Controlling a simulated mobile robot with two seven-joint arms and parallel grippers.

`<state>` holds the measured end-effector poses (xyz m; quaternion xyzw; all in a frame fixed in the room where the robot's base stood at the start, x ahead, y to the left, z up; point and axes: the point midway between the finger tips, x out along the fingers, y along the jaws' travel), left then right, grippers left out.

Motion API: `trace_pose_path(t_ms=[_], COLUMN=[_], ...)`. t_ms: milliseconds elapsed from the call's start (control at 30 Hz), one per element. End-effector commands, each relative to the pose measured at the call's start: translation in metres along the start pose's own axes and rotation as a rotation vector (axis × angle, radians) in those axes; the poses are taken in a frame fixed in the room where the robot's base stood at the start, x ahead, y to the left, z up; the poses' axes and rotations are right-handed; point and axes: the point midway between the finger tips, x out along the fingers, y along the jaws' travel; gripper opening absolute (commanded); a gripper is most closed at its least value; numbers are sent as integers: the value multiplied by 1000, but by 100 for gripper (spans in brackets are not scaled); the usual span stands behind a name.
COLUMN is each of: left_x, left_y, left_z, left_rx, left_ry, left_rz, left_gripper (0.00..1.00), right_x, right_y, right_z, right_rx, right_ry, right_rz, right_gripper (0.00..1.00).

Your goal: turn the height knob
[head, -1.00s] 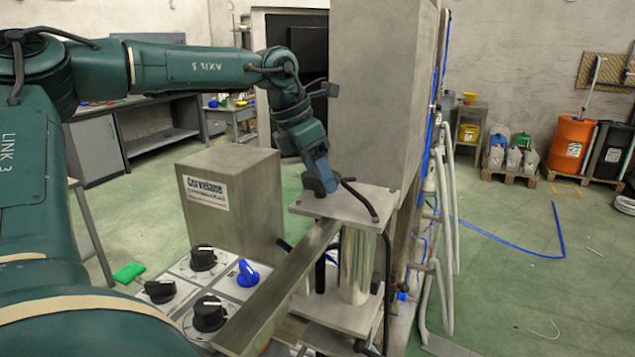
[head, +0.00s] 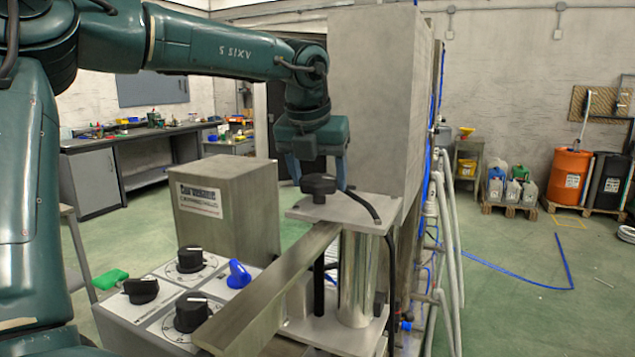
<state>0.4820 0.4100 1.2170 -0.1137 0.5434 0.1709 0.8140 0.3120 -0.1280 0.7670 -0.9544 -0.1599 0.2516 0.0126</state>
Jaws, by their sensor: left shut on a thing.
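A black round knob (head: 318,186), which I take as the height knob, stands on a flat metal plate (head: 365,212) on top of a thick shiny cylinder. My left gripper (head: 318,178) points down over it, with one finger at each side. It is shut on this knob. The knob's rim and stem show below and between the fingers. No marking on it can be read. My right gripper is not in view.
A control panel (head: 145,316) at lower left carries several black dials, a blue knob (head: 238,274) and a green handle (head: 110,279). A metal box (head: 230,208) stands behind it. A tall grey block (head: 375,100) rises close behind the plate. A metal bar (head: 268,290) slants in front.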

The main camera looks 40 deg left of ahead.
Motion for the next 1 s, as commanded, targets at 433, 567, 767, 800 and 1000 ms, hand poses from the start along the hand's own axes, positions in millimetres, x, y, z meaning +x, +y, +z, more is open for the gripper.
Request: trace_pose_path(t_ms=[433, 567, 767, 800, 1000], left_x=[-1, -1, -1, -1, -1], left_y=[-1, -1, -1, -1, -1], left_z=[0, 1, 1, 1, 0], left_rx=[-97, -99, -98, -98, -96], left_ry=[0, 0, -1, -1, 0], left_rz=[39, 39, 38, 38, 38], left_gripper=[41, 41, 41, 65, 82], right_x=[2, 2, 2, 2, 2], right_y=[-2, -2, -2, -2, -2], right_z=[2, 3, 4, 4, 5], right_rx=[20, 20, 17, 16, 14], right_ry=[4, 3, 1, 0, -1], right_rz=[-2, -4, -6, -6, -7], right_gripper=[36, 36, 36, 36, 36])
